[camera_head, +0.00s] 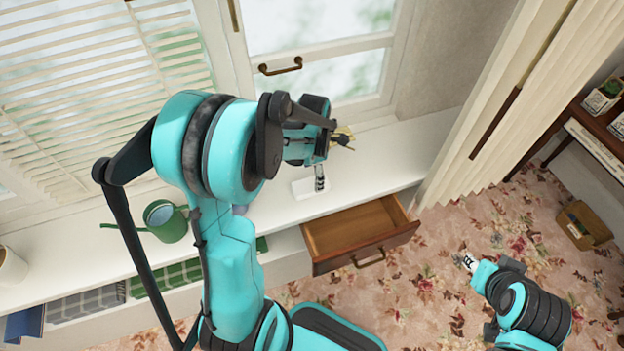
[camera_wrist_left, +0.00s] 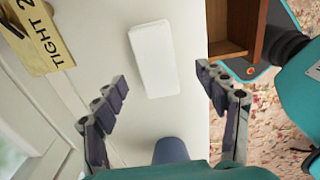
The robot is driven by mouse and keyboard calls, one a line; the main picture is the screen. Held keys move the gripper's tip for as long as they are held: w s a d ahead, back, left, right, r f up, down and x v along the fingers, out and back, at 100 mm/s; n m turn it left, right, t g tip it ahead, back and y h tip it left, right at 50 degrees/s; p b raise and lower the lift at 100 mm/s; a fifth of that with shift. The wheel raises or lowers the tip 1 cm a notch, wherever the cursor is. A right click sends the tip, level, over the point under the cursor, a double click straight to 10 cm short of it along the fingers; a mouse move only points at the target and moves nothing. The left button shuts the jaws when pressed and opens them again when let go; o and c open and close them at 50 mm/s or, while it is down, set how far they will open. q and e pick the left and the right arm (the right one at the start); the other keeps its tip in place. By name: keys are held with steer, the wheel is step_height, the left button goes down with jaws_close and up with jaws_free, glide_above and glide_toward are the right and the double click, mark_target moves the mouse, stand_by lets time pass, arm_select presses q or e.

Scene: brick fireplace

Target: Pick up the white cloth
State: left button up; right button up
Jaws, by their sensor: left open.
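The white cloth (camera_wrist_left: 153,58) looks like a flat folded rectangle lying on the white sill in the left wrist view. It also shows partly in the head view (camera_head: 302,189), with my left gripper covering some of it. My left gripper (camera_head: 328,163) is over the sill near the cloth. In the left wrist view its two fingers (camera_wrist_left: 162,80) are wide apart and empty, with the cloth between and beyond them, apart from both. My right gripper (camera_head: 469,263) is over the flowered carpet at the right, away from the cloth; its finger opening is unclear.
An open wooden drawer (camera_head: 352,230) juts out below the sill. A green watering can (camera_head: 166,222) stands on the sill to the left. A yellow tag (camera_wrist_left: 38,35) lies near the window side. Curtains (camera_head: 520,95) hang at the right. The sill right of the cloth is clear.

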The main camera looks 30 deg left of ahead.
mark_target(311, 184)
arm_select(q)
steer(key=shift+f, duration=0.6)
steer(key=f+b, duration=0.2)
steer(key=f, duration=0.1)
steer(key=f+b, duration=0.1)
steer(key=f, duration=0.1)
steer(key=shift+a, duration=0.3)
steer(key=shift+c, duration=1.2)
steer(key=c, duration=0.9)
